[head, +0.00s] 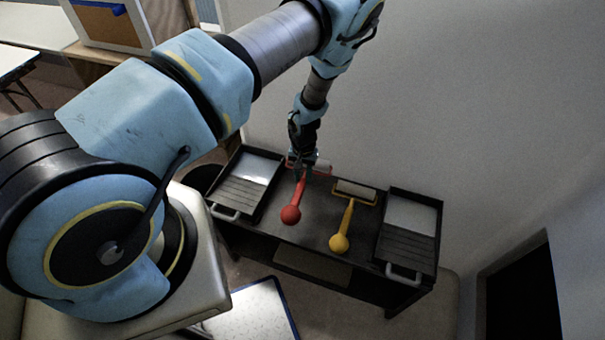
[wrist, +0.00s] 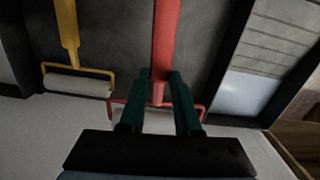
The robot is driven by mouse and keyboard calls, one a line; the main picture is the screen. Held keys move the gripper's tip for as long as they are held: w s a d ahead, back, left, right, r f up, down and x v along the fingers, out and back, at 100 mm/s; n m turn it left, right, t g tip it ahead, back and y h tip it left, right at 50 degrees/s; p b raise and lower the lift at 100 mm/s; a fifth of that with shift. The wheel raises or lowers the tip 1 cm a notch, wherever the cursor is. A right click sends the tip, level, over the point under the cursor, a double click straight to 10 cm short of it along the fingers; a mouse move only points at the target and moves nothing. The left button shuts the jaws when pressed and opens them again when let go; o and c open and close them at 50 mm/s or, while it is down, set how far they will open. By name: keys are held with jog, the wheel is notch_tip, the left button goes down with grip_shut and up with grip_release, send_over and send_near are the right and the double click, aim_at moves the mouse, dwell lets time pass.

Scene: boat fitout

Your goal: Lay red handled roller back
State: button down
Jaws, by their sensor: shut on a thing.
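The red handled roller (head: 292,211) is at the dark bench top between the two trays, its round knob end toward the front and its roller end toward the wall. My gripper (head: 300,168) points down at the roller's far end. In the wrist view the green fingers of my gripper (wrist: 160,82) are shut on the red handle (wrist: 165,40), close to the red frame. The fingers and the dark gripper body hide part of the roller sleeve. I cannot tell whether the roller touches the bench top or is just above it.
A yellow handled roller (head: 341,240) lies to the right on the dark bench (head: 316,231); it also shows in the wrist view (wrist: 66,28). A paint tray (head: 232,206) stands at the left and another (head: 381,245) at the right. The wall (head: 440,100) rises close behind.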

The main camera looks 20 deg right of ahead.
notch_tip(320, 180, down, 8)
jog(key=b, duration=0.5)
jog(key=shift+f+b, duration=0.1)
jog(key=shift+b, duration=0.2)
jog(key=c, duration=0.5)
grip_release()
jog(key=r, duration=0.5)
jog(key=r+b, duration=0.1)
jog(key=r, duration=0.5)
jog(key=shift+w+d+b, duration=0.1)
jog(key=shift+w+b, duration=0.1)
jog(key=shift+b, duration=0.1)
